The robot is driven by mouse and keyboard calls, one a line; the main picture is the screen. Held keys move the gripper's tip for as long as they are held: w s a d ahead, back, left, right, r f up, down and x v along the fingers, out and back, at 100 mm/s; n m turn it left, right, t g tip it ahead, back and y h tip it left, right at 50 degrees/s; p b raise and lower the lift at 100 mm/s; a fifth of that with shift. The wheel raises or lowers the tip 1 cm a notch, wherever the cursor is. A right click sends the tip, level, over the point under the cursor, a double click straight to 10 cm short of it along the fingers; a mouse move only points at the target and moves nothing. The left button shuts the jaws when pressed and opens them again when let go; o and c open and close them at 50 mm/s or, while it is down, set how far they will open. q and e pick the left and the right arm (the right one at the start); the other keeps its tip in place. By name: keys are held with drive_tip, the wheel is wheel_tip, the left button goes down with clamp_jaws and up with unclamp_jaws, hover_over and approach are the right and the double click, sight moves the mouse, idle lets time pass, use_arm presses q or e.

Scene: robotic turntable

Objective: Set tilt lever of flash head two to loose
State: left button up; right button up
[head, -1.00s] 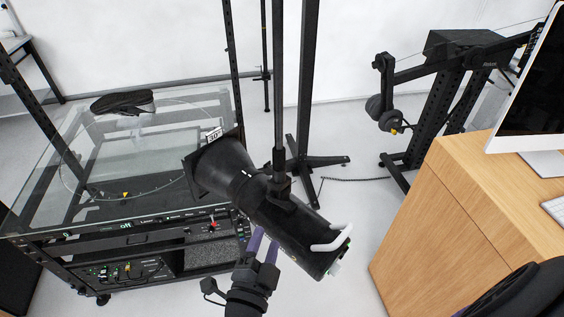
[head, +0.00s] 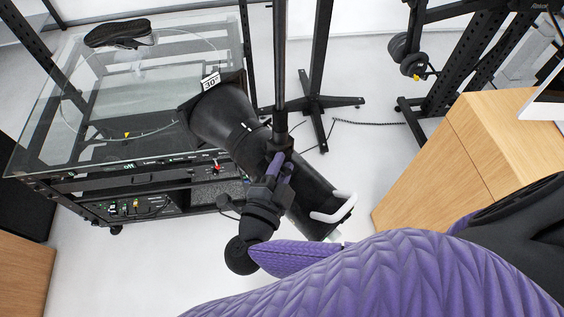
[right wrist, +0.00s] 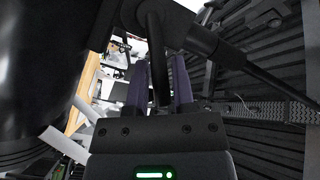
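A black flash head (head: 240,130) with a flared reflector and a "30°" tag hangs tilted on a dark stand pole in the head view. Its bracket (head: 280,142) sits at the pole. Whether this is flash head two I cannot tell. My right gripper (head: 281,160), with purple fingers, is at the bracket, in front of the flash head's body. In the right wrist view, a dark rod-like lever (right wrist: 157,60) stands between the two fingers, which are apart; contact with it is unclear. My left gripper is not in view.
A glass-topped turntable (head: 90,150) with a black shoe (head: 118,34) on it stands at the left. A wooden desk (head: 440,160) is at the right. A stand base (head: 315,103) and a cable lie on the floor behind. A white handle (head: 335,209) is at the flash head's rear.

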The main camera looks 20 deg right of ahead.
clamp_jaws()
idle(1.1)
